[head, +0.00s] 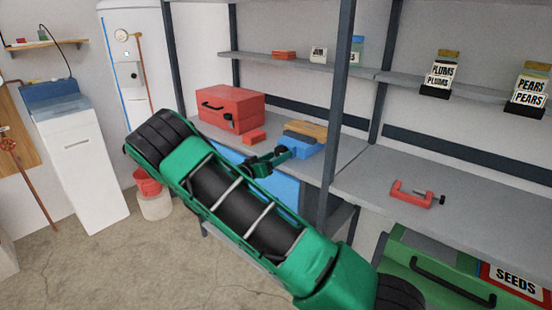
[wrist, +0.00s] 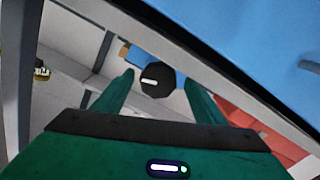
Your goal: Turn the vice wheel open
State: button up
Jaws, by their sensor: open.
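The blue vice (head: 301,146) sits on the grey workbench near the dark shelf post, with a tan wooden piece (head: 308,129) at its top. In the wrist view, its dark round wheel (wrist: 157,78) with a pale bar lies between my fingertips, with the blue vice body (wrist: 140,57) behind it. My gripper (head: 281,157) is open at the near side of the vice, one green finger on either side of the wheel in the wrist view. I cannot tell whether the fingers touch the wheel. In the head view the wheel is largely hidden by my gripper.
A red toolbox (head: 229,109) and a small red box (head: 254,138) stand on the bench to the left. A dark upright post (head: 337,115) rises close to the vice's right. A red clamp (head: 412,194) lies on the right-hand bench. A blue panel (wrist: 245,40) fills the wrist view's upper right.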

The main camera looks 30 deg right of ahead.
jog(key=v, duration=0.9)
jog(key=shift+a, duration=0.4)
